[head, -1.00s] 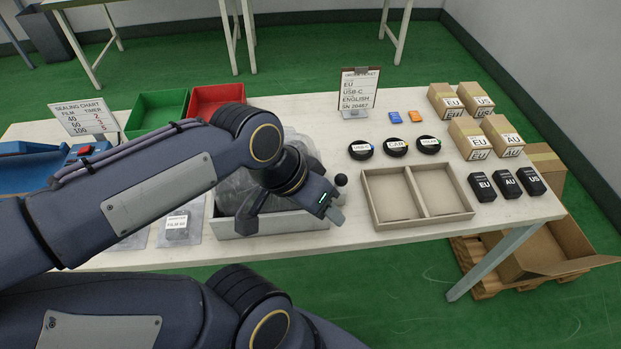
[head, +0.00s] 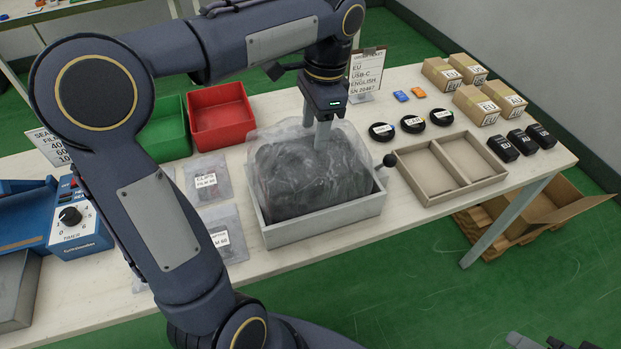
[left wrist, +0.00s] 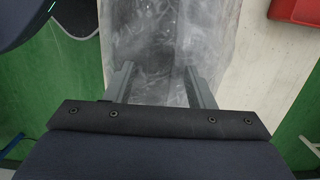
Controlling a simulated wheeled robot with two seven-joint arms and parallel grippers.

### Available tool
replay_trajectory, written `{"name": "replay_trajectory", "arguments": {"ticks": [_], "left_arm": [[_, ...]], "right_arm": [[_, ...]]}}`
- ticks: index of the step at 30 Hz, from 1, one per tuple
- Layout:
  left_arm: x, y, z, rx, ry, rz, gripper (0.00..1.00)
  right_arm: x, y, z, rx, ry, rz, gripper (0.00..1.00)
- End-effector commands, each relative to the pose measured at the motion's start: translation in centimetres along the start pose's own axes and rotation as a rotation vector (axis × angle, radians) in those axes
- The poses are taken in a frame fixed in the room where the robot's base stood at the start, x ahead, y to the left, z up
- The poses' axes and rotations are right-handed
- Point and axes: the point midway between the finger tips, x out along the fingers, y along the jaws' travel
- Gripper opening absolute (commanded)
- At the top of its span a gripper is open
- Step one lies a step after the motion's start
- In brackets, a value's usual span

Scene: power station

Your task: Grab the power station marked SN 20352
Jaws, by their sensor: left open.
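A dark, bulky object in a clear plastic bag (head: 308,178) sits in a shallow grey tray (head: 330,222) on the table. I can read no serial number on it and cannot tell whether it is the power station. My left gripper (head: 322,132) points down at the back of the bag, its fingertips against or just above the plastic; I cannot tell which. In the left wrist view its fingers (left wrist: 160,84) are open, with the clear plastic (left wrist: 160,50) between and beyond them. Dark parts at the bottom right edge of the head view may be my right gripper.
A card (head: 366,72) stands behind, its SN ending too small to read surely. Green (head: 166,130) and red (head: 221,116) bins stand left of the card. A two-part tray (head: 452,166), black discs and boxes lie right. A blue sealing machine (head: 75,220) is left.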

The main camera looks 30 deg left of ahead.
Motion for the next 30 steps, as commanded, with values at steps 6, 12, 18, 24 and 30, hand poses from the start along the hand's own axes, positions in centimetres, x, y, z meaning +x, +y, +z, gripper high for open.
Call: {"name": "replay_trajectory", "arguments": {"ticks": [6,12,18,24,30], "left_arm": [[3.3,0.2,0.5,-0.002,-0.002,0.001,0.49],[3.8,0.2,0.5,-0.002,0.001,0.000,0.49],[3.8,0.2,0.5,-0.002,0.001,0.000,0.49],[4.0,0.2,0.5,-0.002,0.001,0.001,0.49],[4.2,0.2,0.4,-0.002,0.001,0.000,0.49]], "right_arm": [[0.6,0.3,0.3,0.000,0.000,0.000,0.36],[0.6,0.3,0.3,0.000,0.000,0.000,0.36],[0.6,0.3,0.3,0.000,0.000,0.000,0.36],[0.6,0.2,0.3,0.000,0.000,0.000,0.36],[0.5,0.2,0.3,0.000,0.000,0.000,0.36]]}}
